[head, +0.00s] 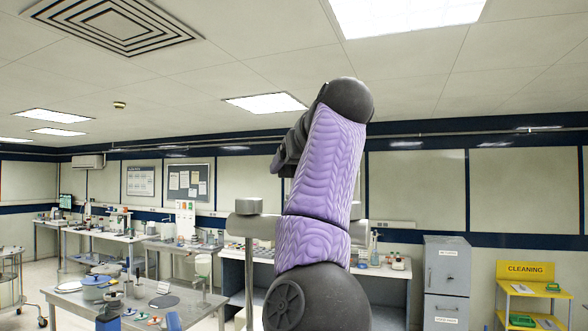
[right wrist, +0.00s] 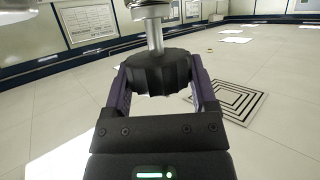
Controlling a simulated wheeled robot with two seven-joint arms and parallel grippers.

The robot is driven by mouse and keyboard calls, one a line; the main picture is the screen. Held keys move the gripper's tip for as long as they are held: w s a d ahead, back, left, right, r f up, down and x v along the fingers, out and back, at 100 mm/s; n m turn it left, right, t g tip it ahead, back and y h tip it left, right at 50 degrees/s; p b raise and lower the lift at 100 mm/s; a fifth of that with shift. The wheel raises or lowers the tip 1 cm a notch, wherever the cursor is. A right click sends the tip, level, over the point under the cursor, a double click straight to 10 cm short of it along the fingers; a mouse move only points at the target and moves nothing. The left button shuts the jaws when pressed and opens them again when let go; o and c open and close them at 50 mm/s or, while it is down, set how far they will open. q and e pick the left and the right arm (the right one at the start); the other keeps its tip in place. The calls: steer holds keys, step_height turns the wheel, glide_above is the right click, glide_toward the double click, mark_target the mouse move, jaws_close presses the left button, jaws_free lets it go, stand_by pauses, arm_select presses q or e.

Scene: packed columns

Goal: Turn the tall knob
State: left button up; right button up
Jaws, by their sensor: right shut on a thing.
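The tall knob, a dark ridged grip (right wrist: 158,76) on a bright metal stem, shows in the right wrist view. My right gripper (right wrist: 157,80) has its two purple-sided fingers on either side of the knob and is shut on it. In the head view my raised right arm fills the middle and hides the knob and the gripper's fingertips. A grey upright post with a thick horizontal bar (head: 256,226) stands partly behind this arm. My left gripper is not in view.
A table with pots and small parts (head: 205,302) stands at the lower left. A long bench (head: 388,270) runs behind my arm. A grey cabinet (head: 446,283) and a yellow cleaning rack (head: 526,270) stand at the right.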

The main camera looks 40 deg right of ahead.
steer(key=n+y, duration=0.2)
steer(key=y, duration=0.1)
steer(key=shift+r+n+t+p, duration=0.1)
steer(key=shift+n+t+p, duration=0.2)
steer(key=shift+p, duration=0.1)
steer(key=shift+n+y+p, duration=0.75)
steer(key=shift+n+y, duration=0.75)
steer(key=shift+y, duration=0.3)
steer(key=o, duration=1.2)
steer(key=shift+c, duration=0.2)
steer(key=shift+s, duration=0.1)
steer(key=shift+s+d, duration=0.15)
steer(key=shift+s, duration=0.15)
steer(key=b+v, duration=0.1)
steer(key=v, duration=0.8)
steer(key=shift+r+b, duration=0.2)
steer(key=shift+b, duration=0.1)
steer(key=shift+d, duration=0.1)
